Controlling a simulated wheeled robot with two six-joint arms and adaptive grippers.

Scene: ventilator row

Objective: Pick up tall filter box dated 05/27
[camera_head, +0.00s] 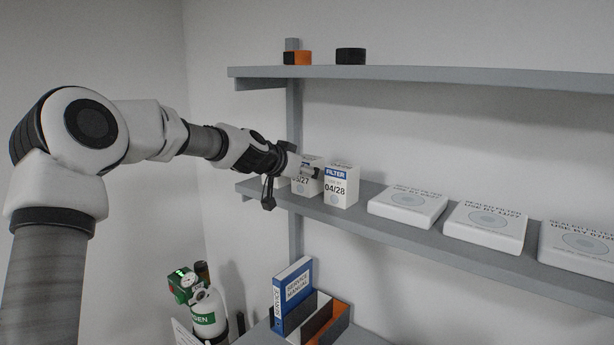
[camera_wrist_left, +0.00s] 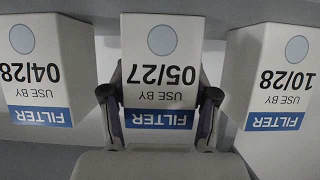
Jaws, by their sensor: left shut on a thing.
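The tall white filter box dated 05/27 (camera_wrist_left: 160,60) is in the middle of the left wrist view, which shows it upside down. My left gripper (camera_wrist_left: 159,118) is shut on it, with one finger against each side near its blue FILTER band. In the head view my left gripper (camera_head: 288,172) reaches the shelf from the left and partly covers the 05/27 box (camera_head: 308,187). I cannot tell whether the box is clear of the shelf. My right gripper is not in view.
The 04/28 filter box (camera_head: 341,187) stands close beside the held box. The 10/28 box (camera_wrist_left: 278,75) is on its other side. Flat white sealed filter boxes (camera_head: 408,206) lie further right on the grey shelf (camera_head: 420,238). An upper shelf (camera_head: 430,77) runs above.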

